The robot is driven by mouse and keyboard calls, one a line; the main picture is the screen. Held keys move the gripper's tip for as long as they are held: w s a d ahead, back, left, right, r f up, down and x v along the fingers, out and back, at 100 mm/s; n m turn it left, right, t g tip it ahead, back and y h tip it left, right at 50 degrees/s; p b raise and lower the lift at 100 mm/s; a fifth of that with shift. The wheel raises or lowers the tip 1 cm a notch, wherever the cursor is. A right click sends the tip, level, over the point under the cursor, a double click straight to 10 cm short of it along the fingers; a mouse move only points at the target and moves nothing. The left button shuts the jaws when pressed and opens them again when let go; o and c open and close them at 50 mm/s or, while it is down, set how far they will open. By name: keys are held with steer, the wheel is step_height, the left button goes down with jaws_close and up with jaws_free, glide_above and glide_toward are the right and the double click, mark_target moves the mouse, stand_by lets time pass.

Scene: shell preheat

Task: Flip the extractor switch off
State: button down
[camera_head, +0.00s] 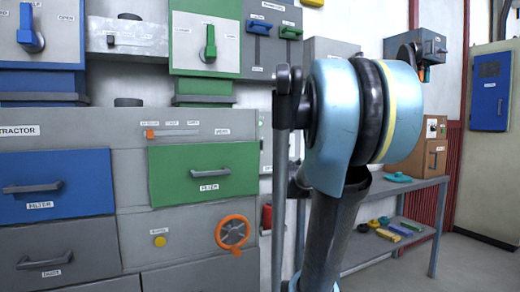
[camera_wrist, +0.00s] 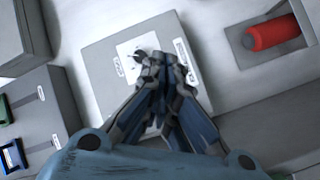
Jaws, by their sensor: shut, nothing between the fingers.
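In the wrist view a grey wall box (camera_wrist: 95,55) carries a white plate (camera_wrist: 127,48) with a small dark switch (camera_wrist: 138,54) on it and small labels I cannot read. I cannot confirm that this is the extractor switch. My gripper (camera_wrist: 165,62) is shut and empty, its fingertips over the box face close to the switch and partly covering the plate. Whether they touch is unclear. In the head view the box's upper part (camera_head: 322,46) shows behind my arm, which hides the switch and gripper. A sign reading "...TRACTOR" (camera_head: 18,130) is on the left cabinet.
Blue (camera_head: 260,25) and green (camera_head: 290,33) levers sit on a panel left of the box. A red cylinder (camera_wrist: 275,32) is near the box in the wrist view. Drawers and an orange handwheel (camera_head: 232,232) line the left; a grey shelf table (camera_head: 400,186) stands right.

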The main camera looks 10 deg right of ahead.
mark_target(261, 145)
steer(key=w+a+r+n+t+y, duration=0.2)
steer(key=w+a+r+n+y, duration=0.3)
steer(key=n, duration=0.8)
steer(key=w+a+y, duration=0.3)
steer(key=w+y, duration=0.1)
steer(key=y, duration=0.1)
steer(key=shift+w+a+r, duration=0.2)
steer(key=shift+w, duration=0.1)
steer(key=x, duration=1.3)
steer(key=shift+w+a+r, duration=0.15)
steer(key=shift+w+a, duration=0.05)
steer(key=shift+w, duration=0.2)
steer(key=shift+w+a+r, duration=0.15)
steer(key=shift+w+r, duration=0.05)
steer(key=shift+w, duration=0.1)
steer(key=shift+s, duration=0.1)
